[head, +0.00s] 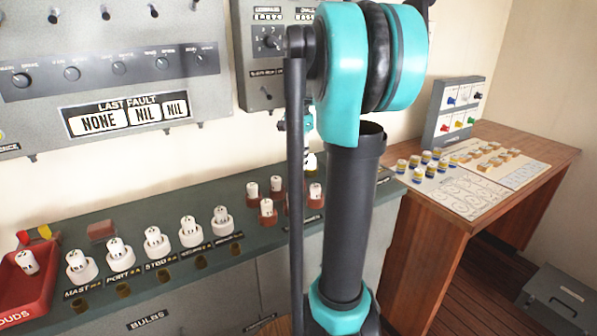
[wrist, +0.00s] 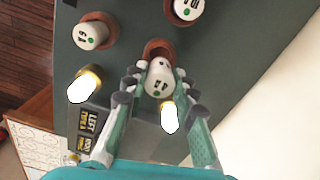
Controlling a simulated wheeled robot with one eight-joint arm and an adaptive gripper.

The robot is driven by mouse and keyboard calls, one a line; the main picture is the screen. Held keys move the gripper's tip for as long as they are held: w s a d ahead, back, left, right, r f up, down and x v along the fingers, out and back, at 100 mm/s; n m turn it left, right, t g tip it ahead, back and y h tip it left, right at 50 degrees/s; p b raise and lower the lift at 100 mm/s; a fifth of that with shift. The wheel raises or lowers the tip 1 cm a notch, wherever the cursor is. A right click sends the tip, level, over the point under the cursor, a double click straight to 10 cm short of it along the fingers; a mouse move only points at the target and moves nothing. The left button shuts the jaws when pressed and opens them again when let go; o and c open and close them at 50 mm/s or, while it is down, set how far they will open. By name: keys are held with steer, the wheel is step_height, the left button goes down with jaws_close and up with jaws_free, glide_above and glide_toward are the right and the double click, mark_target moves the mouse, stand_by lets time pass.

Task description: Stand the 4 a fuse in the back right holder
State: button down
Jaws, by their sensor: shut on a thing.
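In the wrist view my gripper (wrist: 160,82) is shut on a white fuse (wrist: 159,76), with a finger on each side of it. Its printed end, which seems to read 4 A, and a green dot face the camera. A red-brown holder (wrist: 157,47) shows just beyond the held fuse. The fuse overlaps it, and I cannot tell whether the fuse is seated in it or above it. In the head view my arm hides most of the gripper and part of the holder group.
Other fuses stand in red-brown holders, one at left (wrist: 91,36) and one at top (wrist: 187,9). Two glowing yellow-based pieces, left (wrist: 84,86) and right (wrist: 168,116), are close to my fingers. A wooden table (head: 540,150) is at right.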

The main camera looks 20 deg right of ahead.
mark_target(299, 171)
steer(key=shift+f, duration=2)
steer(key=shift+f, duration=0.3)
steer(key=c, duration=1.2)
jaws_free()
steer(key=shift+r, duration=0.1)
step_height(299, 171, up, 12)
steer(key=shift+r, duration=0.2)
steer(key=shift+s, duration=0.1)
